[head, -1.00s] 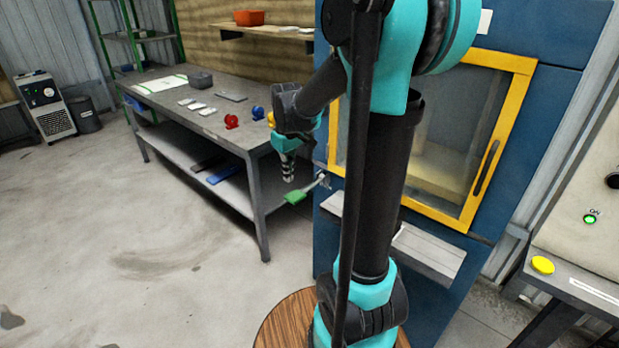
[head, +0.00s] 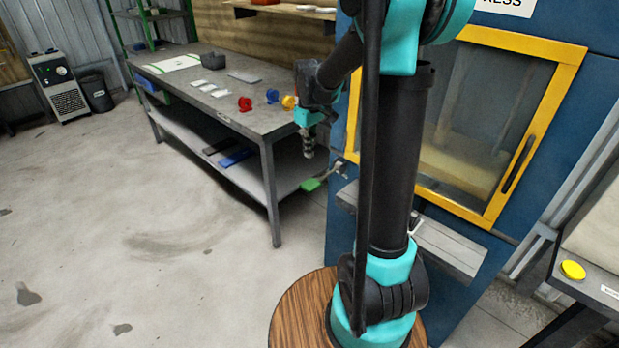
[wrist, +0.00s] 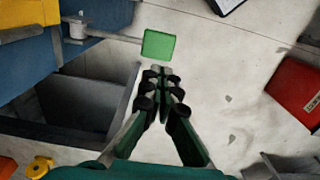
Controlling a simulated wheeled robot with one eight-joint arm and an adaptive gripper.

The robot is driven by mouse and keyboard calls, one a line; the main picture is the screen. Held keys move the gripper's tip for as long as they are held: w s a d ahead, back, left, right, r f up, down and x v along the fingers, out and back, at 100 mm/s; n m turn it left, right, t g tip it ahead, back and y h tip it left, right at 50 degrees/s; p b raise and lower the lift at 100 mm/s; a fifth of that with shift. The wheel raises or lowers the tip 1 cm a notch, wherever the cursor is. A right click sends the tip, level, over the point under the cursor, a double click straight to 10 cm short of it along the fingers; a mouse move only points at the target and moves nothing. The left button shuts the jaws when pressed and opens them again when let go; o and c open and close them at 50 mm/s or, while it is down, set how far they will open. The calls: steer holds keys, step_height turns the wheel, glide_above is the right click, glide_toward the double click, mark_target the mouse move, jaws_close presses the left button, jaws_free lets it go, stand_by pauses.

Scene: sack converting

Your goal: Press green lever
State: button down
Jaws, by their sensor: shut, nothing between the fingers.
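The green lever (head: 311,184) has a flat green pad on a thin metal arm from the left side of the blue press (head: 455,255). In the wrist view the pad (wrist: 158,46) lies just beyond the fingertips, with its arm running left to a round pivot. My gripper (head: 309,154) is shut and empty, pointing down above the pad. A small gap shows between fingertips and pad in the head view. In the wrist view my gripper (wrist: 161,70) is close to the pad's near edge; I cannot tell the exact height between them.
A red box (wrist: 297,92) shows at right in the wrist view.

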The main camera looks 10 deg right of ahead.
mark_target(309, 184)
step_height(309, 184, down, 11)
steer(key=shift+f, duration=0.2)
steer(key=shift+f, duration=0.1)
stand_by(0.5)
